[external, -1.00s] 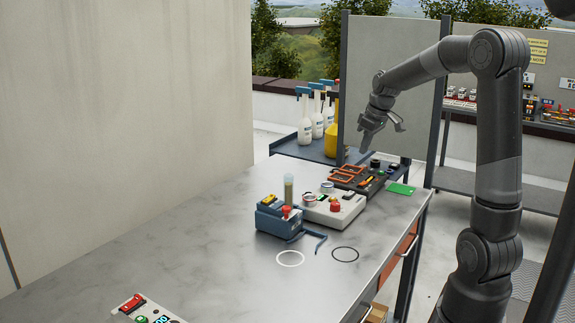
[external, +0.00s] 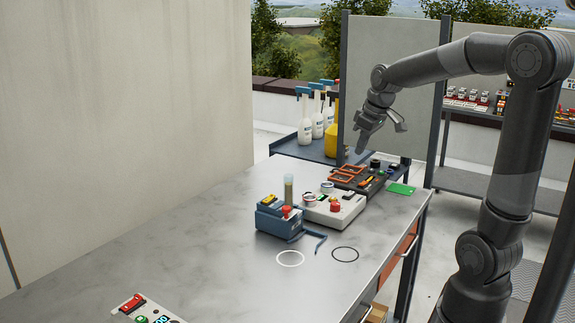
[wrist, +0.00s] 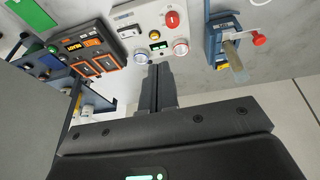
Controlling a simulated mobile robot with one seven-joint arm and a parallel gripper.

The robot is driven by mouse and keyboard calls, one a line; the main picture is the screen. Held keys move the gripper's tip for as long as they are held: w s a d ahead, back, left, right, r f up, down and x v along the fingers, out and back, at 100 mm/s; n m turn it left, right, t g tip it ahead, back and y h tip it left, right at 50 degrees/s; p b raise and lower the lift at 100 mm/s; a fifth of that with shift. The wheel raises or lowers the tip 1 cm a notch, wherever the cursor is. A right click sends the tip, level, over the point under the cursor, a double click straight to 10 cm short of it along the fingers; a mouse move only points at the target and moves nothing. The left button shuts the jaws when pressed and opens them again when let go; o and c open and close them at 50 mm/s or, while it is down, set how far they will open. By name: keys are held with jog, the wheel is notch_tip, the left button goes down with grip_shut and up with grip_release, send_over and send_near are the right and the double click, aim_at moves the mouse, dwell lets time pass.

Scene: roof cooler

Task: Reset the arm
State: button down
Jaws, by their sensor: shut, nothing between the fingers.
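My arm reaches in from the right in the external view. My gripper (external: 378,138) hangs in the air above the far end of the workbench (external: 200,235), apart from everything on it. In the wrist view the fingers (wrist: 158,88) are together, with nothing between them. The gripper's own body hides the lower part of that view.
White bottles (external: 304,130) stand on a blue cart behind. The bench's near middle is clear.

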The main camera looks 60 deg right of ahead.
jog(key=s+a+t, duration=0.1)
jog(key=s+a, duration=1.4)
jog(key=a, duration=0.1)
jog(key=shift+s+a+t+y, duration=0.2)
jog(key=shift+a+t+y, duration=0.1)
jog(key=shift+t, duration=0.1)
